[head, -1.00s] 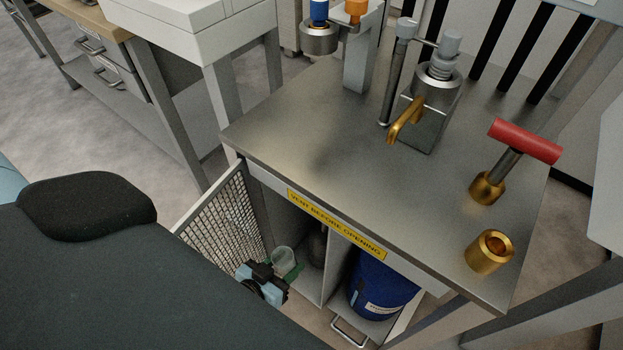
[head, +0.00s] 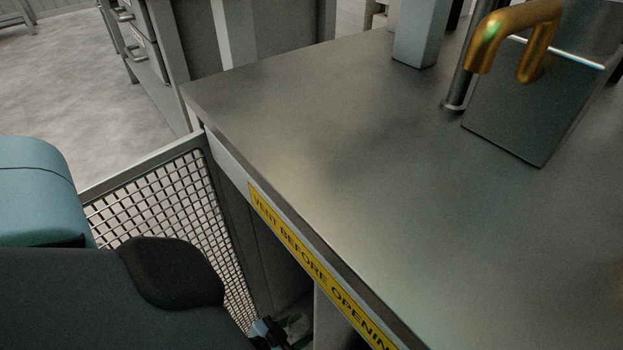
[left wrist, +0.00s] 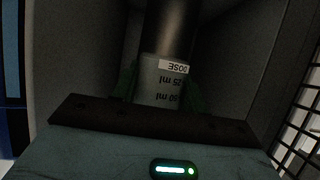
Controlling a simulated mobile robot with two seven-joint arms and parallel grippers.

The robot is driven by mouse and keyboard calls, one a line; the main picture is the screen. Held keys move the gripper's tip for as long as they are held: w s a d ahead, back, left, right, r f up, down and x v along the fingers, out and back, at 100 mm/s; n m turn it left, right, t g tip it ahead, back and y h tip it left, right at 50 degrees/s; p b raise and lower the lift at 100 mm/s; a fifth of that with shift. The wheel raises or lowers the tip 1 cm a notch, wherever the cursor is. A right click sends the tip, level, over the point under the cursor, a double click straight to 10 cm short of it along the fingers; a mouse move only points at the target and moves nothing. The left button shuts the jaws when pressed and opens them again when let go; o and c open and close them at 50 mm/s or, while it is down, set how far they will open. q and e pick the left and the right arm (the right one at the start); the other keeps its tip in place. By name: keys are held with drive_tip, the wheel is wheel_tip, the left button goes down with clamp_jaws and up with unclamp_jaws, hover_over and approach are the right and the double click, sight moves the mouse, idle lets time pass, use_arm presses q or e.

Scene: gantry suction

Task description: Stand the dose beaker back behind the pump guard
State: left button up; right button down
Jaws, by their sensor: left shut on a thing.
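The dose beaker (left wrist: 160,88) is a clear cup with a white DOSE label and ml marks, seen in the left wrist view. My left gripper (head: 286,331) is shut on it, with green fingers (left wrist: 194,97) on both sides. In the head view the gripper is at the bottom edge, by the left cabinet opening, and the beaker is barely visible there. The pump guard, a mesh door (head: 165,215), stands swung open left of the opening. A dark cylinder (left wrist: 170,28) stands beyond the beaker inside the compartment. My right gripper is not in view.
The steel cabinet top (head: 330,130) is above the opening, with a yellow warning strip (head: 315,270) along its front edge. A divider (head: 326,325) bounds the opening on the right. A brass spout (head: 515,40) stands on the top. Grey compartment walls (left wrist: 80,50) are close around the gripper.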

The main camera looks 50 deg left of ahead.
use_arm(q)
drive_tip(key=shift+w+f, duration=0.15)
drive_tip(key=shift+f, duration=0.6)
drive_tip(key=shift+w+f+b, duration=0.1)
drive_tip(key=shift+f+b, duration=0.05)
drive_tip(key=shift+b, duration=0.2)
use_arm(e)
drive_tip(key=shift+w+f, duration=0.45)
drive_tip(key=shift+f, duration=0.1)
